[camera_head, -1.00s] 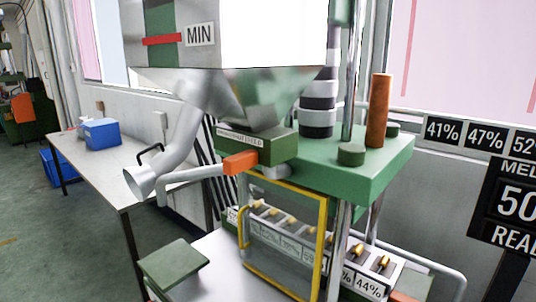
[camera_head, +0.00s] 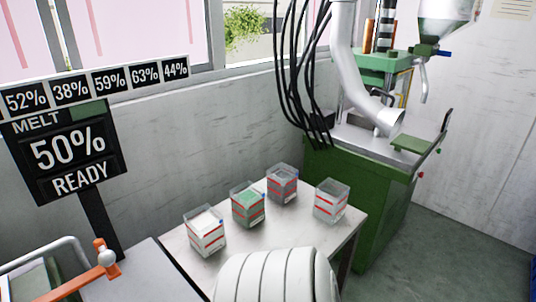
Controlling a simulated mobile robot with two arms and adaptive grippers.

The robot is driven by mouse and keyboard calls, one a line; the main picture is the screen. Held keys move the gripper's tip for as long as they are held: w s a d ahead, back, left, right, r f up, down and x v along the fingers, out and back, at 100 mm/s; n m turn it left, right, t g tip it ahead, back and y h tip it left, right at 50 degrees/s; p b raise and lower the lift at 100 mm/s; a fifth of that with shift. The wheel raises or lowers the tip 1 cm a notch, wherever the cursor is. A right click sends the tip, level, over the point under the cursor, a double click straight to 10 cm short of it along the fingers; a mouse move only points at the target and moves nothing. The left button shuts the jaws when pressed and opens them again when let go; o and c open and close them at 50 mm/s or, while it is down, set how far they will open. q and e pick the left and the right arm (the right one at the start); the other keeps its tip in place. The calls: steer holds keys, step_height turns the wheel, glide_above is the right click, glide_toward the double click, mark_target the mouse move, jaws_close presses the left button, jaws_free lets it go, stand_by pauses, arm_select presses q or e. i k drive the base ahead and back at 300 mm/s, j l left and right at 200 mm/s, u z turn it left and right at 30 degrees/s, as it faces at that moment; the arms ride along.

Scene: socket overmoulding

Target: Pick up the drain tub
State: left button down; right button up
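Several clear square tubs with red bands stand upright on a pale table. One tub (camera_head: 205,232) at the front left holds white material. A second tub (camera_head: 248,204) holds green material. A third tub (camera_head: 282,184) at the back holds grey material. A fourth tub (camera_head: 331,201) at the right looks pale and may be empty. No label tells me which of them is the drain tub. Neither of my grippers shows in this view.
The table (camera_head: 300,238) has bare room between the tubs; its front is partly hidden. A green machine (camera_head: 362,190) with a wide pipe stands behind right. A display post (camera_head: 68,145) reading 50% READY stands left. An orange handle (camera_head: 85,285) is at the lower left.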

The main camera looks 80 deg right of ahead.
mark_target(330, 202)
steer(key=z, duration=3.15)
steer(key=u, duration=0.4)
steer(key=i+l+u, duration=0.25)
steer(key=u, duration=0.2)
steer(key=i+l+u, duration=0.15)
steer(key=l+u, duration=0.25)
steer(key=l, duration=0.15)
